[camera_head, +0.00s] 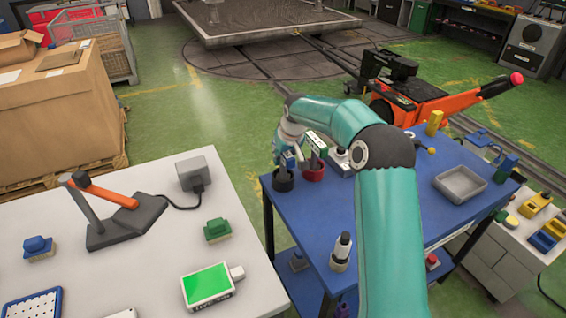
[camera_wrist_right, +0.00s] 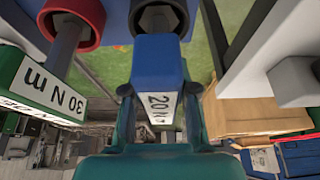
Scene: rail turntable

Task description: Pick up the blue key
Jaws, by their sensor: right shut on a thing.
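The blue key (camera_wrist_right: 158,58) has a white label reading "20 N m" and fills the middle of the right wrist view. My right gripper (camera_wrist_right: 157,105) has a finger on each side of it and is shut on it. In the head view the right gripper (camera_head: 288,158) is over the left rear corner of the blue trolley, and the blue key (camera_head: 288,161) shows partly below it. A black round holder (camera_head: 283,184) lies directly below the key. I cannot tell whether the key's lower end is still inside it. My left gripper is not in view.
A green key (camera_head: 315,142) marked "30 N m" stands close beside in a red holder (camera_head: 313,174). The blue trolley (camera_head: 390,232) also carries a grey tray (camera_head: 459,184) and a black-and-white bottle-like item (camera_head: 342,248). A white table (camera_head: 150,265) stands at the left.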

